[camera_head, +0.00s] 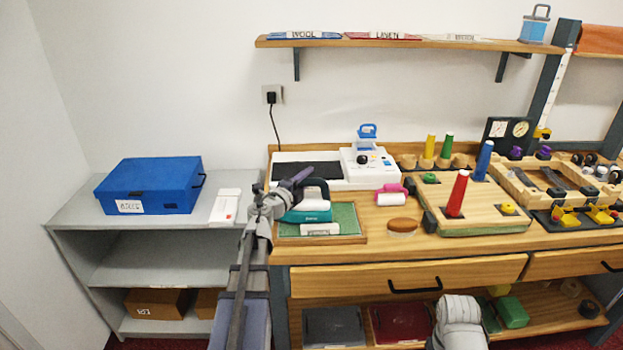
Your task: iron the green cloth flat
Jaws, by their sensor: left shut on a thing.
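The green cloth (346,220) lies on a wood-edged board at the left front of the counter. A teal iron (312,215) with a dark handle is over the left part of the cloth. I cannot tell whether its sole touches the cloth. My left gripper (298,186) is shut on the iron at its handle, and the jaws and the iron hide the cloth's left side. A white label (320,229) is at the cloth's front edge. Part of my right arm shows at the bottom, but its gripper is out of view.
Behind the cloth stands a white machine (350,180) with a dark panel. A pink roller (388,198) and a brown oval brush (403,225) are right of the cloth. A pegboard with a red peg (457,194) stands farther right. A blue box (150,185) sits on the grey shelf.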

